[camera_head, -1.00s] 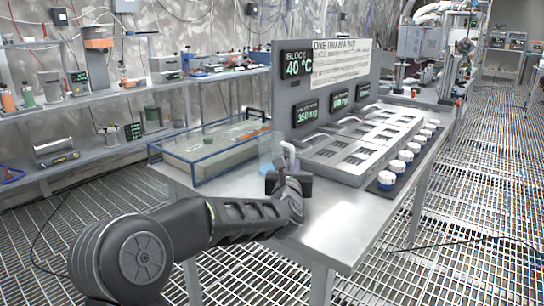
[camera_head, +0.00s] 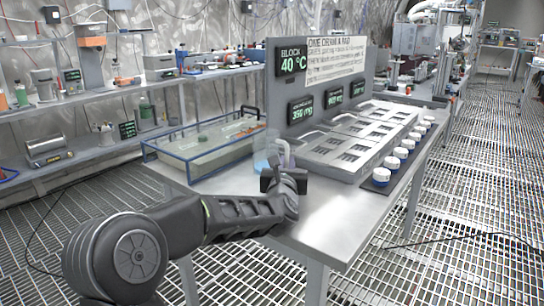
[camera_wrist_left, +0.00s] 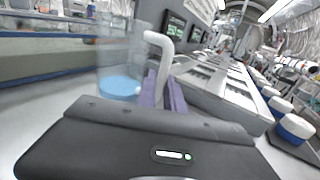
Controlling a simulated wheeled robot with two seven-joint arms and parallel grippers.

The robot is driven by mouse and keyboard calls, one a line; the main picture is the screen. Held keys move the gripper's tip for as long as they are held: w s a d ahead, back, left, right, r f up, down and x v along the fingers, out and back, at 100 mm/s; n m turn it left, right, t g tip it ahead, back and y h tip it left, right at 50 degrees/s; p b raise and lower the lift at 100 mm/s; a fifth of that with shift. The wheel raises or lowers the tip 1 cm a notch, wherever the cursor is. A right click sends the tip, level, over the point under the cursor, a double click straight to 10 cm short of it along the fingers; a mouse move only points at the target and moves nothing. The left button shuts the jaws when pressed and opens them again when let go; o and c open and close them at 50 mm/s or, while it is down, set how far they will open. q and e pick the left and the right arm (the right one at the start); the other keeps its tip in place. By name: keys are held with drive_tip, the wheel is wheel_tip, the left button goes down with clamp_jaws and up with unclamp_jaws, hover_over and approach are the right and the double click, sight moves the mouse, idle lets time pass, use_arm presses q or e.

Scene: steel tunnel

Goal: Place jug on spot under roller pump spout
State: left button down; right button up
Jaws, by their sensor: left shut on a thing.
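The jug (camera_wrist_left: 120,75) is clear with blue liquid low inside and a pale handle (camera_wrist_left: 160,50). In the left wrist view it stands upright beyond my left gripper (camera_wrist_left: 163,92), whose purple fingers are shut on the handle. In the head view the jug (camera_head: 265,150) is faint, at the near end of the steel table, with my left gripper (camera_head: 281,160) at its right side. I cannot tell whether its base touches the table. My right gripper is not in view. I cannot pick out the roller pump spout or its spot.
A blue-framed shallow tank (camera_head: 205,150) is left of the jug. A steel slotted block (camera_head: 350,140) and a row of several white-lidded jars (camera_head: 391,163) are to the right. A grey panel with displays (camera_head: 320,85) stands behind. The table's near corner (camera_head: 325,225) is bare.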

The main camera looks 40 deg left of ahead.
use_arm(q)
drive_tip(key=shift+r, duration=0.15)
wheel_tip(320, 180, up, 10)
drive_tip(key=p, duration=0.3)
idle(0.6)
